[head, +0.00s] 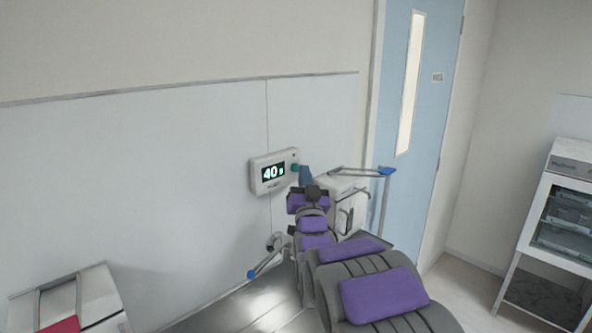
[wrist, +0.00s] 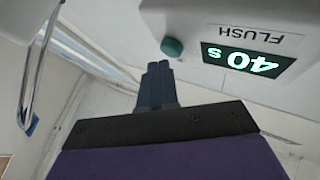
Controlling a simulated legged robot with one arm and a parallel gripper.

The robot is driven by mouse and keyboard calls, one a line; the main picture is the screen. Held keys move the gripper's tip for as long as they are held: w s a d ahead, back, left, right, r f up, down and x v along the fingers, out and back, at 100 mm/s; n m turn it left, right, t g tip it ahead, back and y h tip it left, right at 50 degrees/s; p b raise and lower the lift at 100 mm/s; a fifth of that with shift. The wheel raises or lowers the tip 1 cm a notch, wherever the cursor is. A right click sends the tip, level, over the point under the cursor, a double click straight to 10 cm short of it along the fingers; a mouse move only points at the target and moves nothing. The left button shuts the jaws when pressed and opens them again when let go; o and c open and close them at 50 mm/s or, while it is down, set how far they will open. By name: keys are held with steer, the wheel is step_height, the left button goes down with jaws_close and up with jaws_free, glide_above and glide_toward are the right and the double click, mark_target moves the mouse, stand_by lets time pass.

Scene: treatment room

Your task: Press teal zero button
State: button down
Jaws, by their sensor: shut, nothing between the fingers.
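The teal button (head: 294,168) sits on the right end of a white wall unit (head: 256,178) whose dark display reads 40 s. In the wrist view the round teal button (wrist: 172,46) stands out from the unit, beside the upside-down display (wrist: 247,62) and the word FLUSH. My gripper (head: 305,169) is shut and empty, its blue-grey fingers together. In the head view the fingers are just right of the button. In the wrist view the fingertips (wrist: 158,66) point toward the button with a small gap in the picture; contact is not visible.
A white box-like unit (head: 349,212) and a blue-tipped rail (head: 386,171) stand close right of my gripper. A pale blue door (head: 401,50) is behind them. A white shelf cart (head: 530,222) stands far right, and a white cabinet (head: 98,293) with something red is lower left.

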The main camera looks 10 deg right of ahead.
steer(key=shift+w+a, duration=0.35)
steer(key=shift+w, duration=0.1)
stand_by(0.8)
steer(key=shift+s+d, duration=0.1)
steer(key=shift+s, duration=0.05)
steer(key=shift+s+d+r, duration=0.1)
steer(key=shift+s+d, duration=0.3)
steer(key=shift+s, duration=0.15)
stand_by(0.4)
steer(key=s+d, duration=0.1)
steer(key=s, duration=0.1)
steer(key=s+d+b, duration=0.1)
steer(key=s+d, duration=0.1)
stand_by(0.4)
stand_by(0.4)
